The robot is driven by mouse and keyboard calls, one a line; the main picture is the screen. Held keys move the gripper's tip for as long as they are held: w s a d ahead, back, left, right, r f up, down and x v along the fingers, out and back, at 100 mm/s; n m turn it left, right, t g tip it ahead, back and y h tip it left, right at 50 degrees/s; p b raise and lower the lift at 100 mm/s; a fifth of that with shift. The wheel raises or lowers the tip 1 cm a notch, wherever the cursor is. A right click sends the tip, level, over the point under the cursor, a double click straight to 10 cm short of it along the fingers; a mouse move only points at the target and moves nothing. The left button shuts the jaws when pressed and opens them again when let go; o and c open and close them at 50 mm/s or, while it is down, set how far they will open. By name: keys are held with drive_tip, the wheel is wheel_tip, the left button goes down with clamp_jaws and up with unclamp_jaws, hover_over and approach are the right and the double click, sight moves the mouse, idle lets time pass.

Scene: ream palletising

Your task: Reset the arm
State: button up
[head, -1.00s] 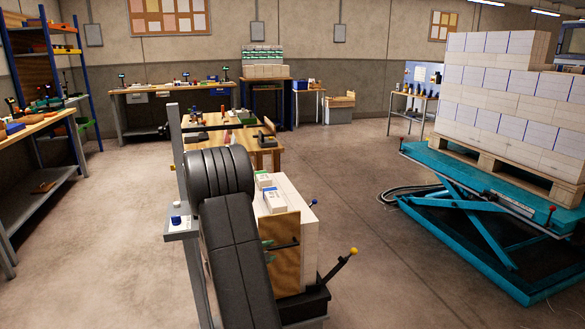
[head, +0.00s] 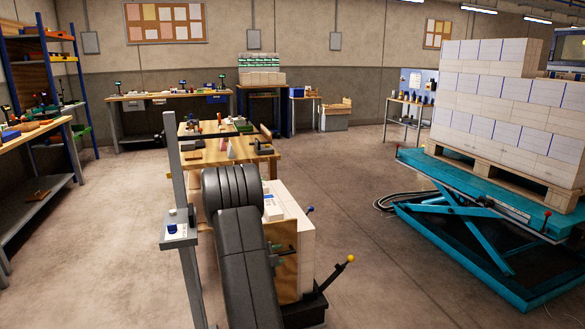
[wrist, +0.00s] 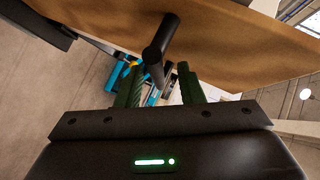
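My arm (head: 240,250) stands folded in the lower middle of the head view, its dark padded links hiding most of my gripper. In the wrist view my gripper (wrist: 160,88) has two dark green fingers standing apart, with a clear gap and nothing held between them. A black round-ended handle (wrist: 160,40) on a wooden panel (wrist: 220,35) lies just beyond the fingers. I cannot tell whether they touch it. The panel also shows in the head view (head: 286,278), beside my arm.
White reams (head: 292,212) are stacked behind the panel. A teal lift table (head: 450,200) at right bears a pallet (head: 500,172) of stacked reams. A wooden worktable (head: 225,153) stands ahead and a bench (head: 40,130) at left. Floor (head: 110,240) at left is clear.

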drive_tip(key=v, duration=1.4)
drive_tip(key=x, duration=1.4)
drive_tip(key=shift+w, duration=0.15)
drive_tip(key=s+d+f+m+t+h+b, duration=0.15)
drive_tip(key=s+f+b, duration=0.25)
drive_tip(key=s+b, duration=0.4)
drive_tip(key=s+d+f+m+t+b, duration=0.2)
drive_tip(key=s+d+f+b, duration=0.15)
drive_tip(key=s+b, duration=0.5)
drive_tip(key=b+v, duration=0.1)
drive_tip(key=v, duration=0.6)
drive_tip(key=shift+a+f, duration=0.2)
drive_tip(key=shift+a, duration=0.1)
